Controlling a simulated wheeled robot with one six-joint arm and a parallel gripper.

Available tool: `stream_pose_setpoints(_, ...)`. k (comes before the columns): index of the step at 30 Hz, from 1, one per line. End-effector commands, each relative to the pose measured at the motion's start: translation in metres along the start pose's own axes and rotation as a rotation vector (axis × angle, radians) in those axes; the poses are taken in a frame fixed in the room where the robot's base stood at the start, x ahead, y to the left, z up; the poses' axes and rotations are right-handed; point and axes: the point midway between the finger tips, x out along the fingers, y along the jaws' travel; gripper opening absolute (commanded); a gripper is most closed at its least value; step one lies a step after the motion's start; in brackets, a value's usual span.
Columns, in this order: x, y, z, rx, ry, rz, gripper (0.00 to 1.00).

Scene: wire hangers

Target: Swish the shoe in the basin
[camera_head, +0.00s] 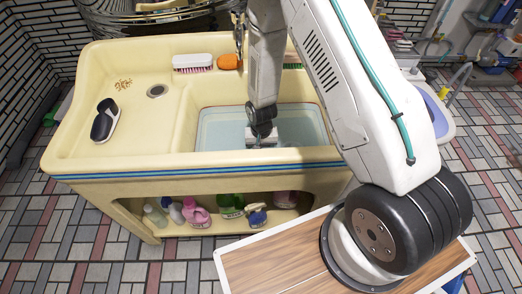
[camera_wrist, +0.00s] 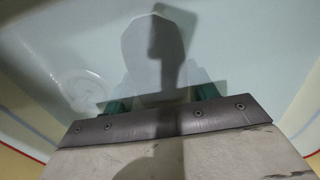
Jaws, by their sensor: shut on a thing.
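The basin (camera_head: 208,132) is a pale, light blue tub with water, set in the right part of a cream sink unit. My gripper (camera_head: 262,143) reaches down into it. In the wrist view, its teal fingers (camera_wrist: 160,99) close around a pale, rounded shape, which I take to be the shoe (camera_wrist: 140,45); its outline is faint under the water and a dark shadow crosses it. In the head view my arm and gripper hide most of it. A dark and white shoe (camera_head: 105,119) lies on the left drainboard, apart from my gripper.
A white brush (camera_head: 192,62) and an orange sponge (camera_head: 229,62) lie on the sink's back ledge. Several bottles (camera_head: 197,213) stand on the shelf below. The basin's walls closely surround my gripper.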

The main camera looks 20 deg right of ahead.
Motion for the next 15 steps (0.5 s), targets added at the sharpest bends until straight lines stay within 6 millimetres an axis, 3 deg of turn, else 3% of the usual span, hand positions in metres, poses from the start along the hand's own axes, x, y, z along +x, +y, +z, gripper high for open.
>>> stream_pose_setpoints(15,-0.031,0.0,-0.001,0.0,0.002,-0.001,0.21)
